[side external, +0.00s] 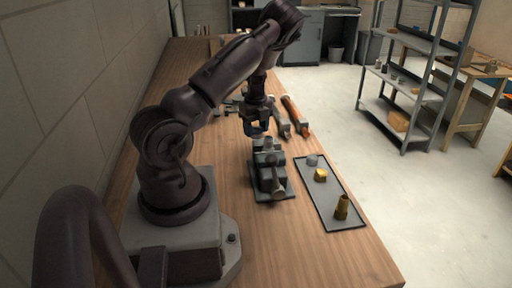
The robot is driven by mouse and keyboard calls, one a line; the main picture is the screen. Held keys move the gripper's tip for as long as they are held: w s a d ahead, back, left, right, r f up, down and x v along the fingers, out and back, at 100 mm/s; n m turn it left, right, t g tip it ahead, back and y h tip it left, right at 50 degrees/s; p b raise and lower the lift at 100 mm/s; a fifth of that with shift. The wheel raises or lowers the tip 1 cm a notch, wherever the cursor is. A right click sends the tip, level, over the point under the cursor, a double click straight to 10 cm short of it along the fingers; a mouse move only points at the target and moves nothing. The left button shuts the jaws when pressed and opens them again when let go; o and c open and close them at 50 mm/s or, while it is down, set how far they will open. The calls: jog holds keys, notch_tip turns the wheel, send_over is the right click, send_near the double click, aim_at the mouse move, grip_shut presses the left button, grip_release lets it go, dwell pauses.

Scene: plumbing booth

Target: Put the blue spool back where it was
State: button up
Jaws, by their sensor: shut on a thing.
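My gripper (257,124) points down just above and behind the grey vise (268,172) on the wooden bench. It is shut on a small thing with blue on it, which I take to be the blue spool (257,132). The fingers hide much of the spool, and it is too small to see its shape. I cannot tell whether it touches the vise below. A dark flat tray (342,198) lies to the right, with a grey piece (312,160), a yellow piece (320,175) and a taller brass piece (341,207) in a row.
Long tools, one with an orange handle (295,115), lie on the bench behind and right of my gripper. A wall runs along the left. The bench (300,255) is clear in front of the vise. A metal shelf (405,105) stands away across the floor.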

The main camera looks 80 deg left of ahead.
jog(key=shift+f, duration=3.15)
jog(key=o, duration=0.9)
jog(key=shift+f, duration=0.15)
